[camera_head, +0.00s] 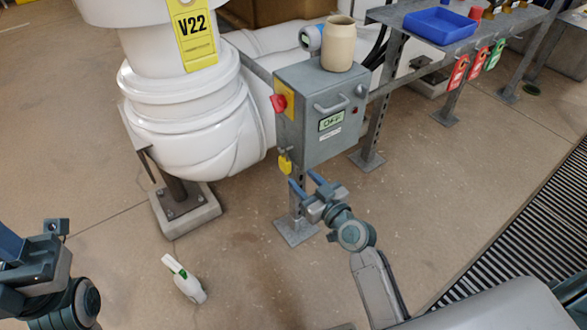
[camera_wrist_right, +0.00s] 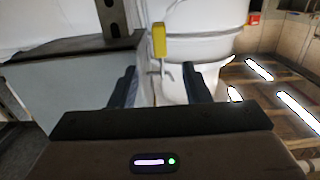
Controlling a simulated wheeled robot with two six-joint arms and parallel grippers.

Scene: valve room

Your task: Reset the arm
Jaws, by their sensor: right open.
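My right gripper (camera_head: 304,181) is open and empty, just below the front lower corner of the grey control box (camera_head: 322,112). A yellow tag or padlock (camera_head: 285,165) hangs at that corner, close above the fingers. In the right wrist view the two dark fingers (camera_wrist_right: 160,88) stand apart with nothing gripped, and the yellow piece (camera_wrist_right: 158,40) shows beyond them. The box has a red knob on a yellow plate and a label reading OFF. My left gripper (camera_head: 14,248) is at the left edge, partly cut off; its jaw opening cannot be made out.
A beige jar (camera_head: 338,44) stands on the box. A large white pipe (camera_head: 190,110) with tag V22 is to the left. A white and green bottle (camera_head: 184,280) lies on the floor. A grey bench (camera_head: 480,42) holds a blue tray (camera_head: 439,26). Open floor lies in front.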

